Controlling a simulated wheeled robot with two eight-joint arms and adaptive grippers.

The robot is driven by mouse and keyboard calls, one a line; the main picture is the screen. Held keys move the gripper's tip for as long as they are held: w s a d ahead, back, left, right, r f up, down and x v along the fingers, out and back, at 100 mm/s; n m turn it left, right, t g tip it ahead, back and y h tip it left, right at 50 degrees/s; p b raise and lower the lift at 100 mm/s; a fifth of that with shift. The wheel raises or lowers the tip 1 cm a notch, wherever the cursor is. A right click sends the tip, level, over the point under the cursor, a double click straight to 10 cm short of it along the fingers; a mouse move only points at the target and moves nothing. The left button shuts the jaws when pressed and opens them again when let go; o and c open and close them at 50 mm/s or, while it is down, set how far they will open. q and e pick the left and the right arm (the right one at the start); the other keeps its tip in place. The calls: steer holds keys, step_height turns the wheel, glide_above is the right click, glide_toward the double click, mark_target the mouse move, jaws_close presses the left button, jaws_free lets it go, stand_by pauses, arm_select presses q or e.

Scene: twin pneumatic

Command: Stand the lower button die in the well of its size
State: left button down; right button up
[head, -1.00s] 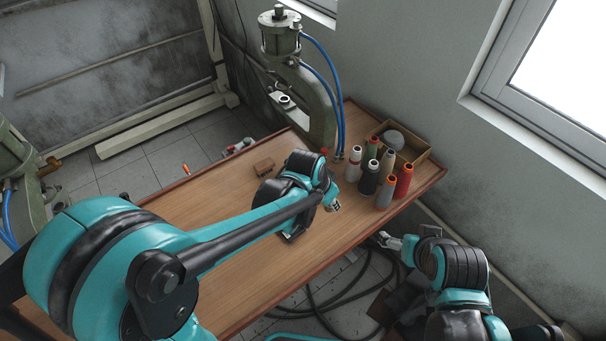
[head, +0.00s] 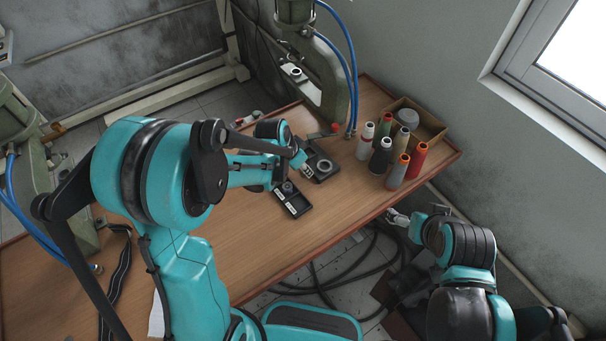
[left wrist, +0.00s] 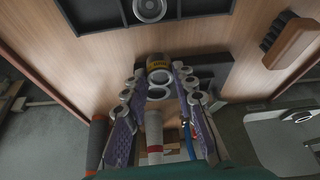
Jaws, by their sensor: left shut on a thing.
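My left gripper (head: 305,171) is low over the table, pointing down between two black trays. In the left wrist view its purple-padded fingers (left wrist: 160,88) are shut on a small part with silvery rings and a yellow-and-dark band, which I take as the lower button die (left wrist: 157,62). The nearer black tray (head: 299,211) has pale labels and a round metal piece in it. The farther black tray (head: 334,177) holds a ring-shaped piece. The fingers hide the spot under the die, so I cannot tell whether it touches a well. My right gripper (head: 397,217) hangs beyond the table's front edge.
Several thread spools (head: 381,157) stand right of the trays. An open box (head: 428,124) with a grey object is behind them. A green press (head: 334,85) with blue hoses stands at the back. The tabletop (head: 250,240) in front is clear.

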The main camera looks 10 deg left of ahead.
mark_target(301, 172)
arm_select(q)
step_height(301, 172, down, 3)
steer(key=shift+w+f+b, duration=0.1)
steer(key=shift+f+b, duration=0.05)
steer(key=shift+b, duration=0.2)
steer(key=shift+f, duration=0.15)
steer(key=c, duration=1.2)
jaws_free()
